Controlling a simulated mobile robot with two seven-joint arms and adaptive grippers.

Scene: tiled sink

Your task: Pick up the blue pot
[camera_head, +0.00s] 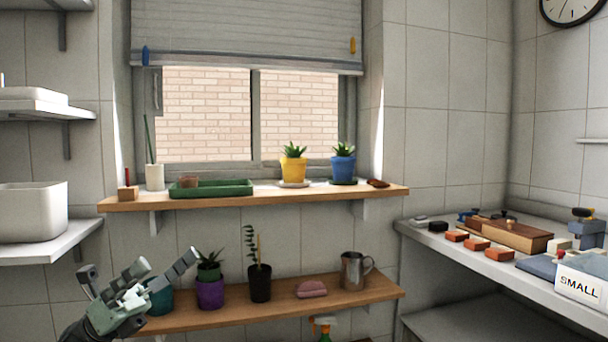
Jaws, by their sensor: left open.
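The blue pot (343,169) holds a small green succulent and stands upright on a dark saucer. It is at the right part of the upper wooden shelf, under the window. A yellow pot (293,171) with a similar plant stands just to its left on a pale saucer. My left gripper (163,262) is at the lower left, in front of the lower shelf, with its fingers spread and nothing between them. It is well below and left of the blue pot. It partly covers a teal pot (161,300). My right gripper is out of view.
The upper shelf (240,198) also bears a green tray (211,189), a white cup (155,178) and a brown object (378,183) right of the blue pot. The lower shelf holds a purple pot (210,292), a black pot (260,284) and a metal mug (354,271). A cluttered counter stands right.

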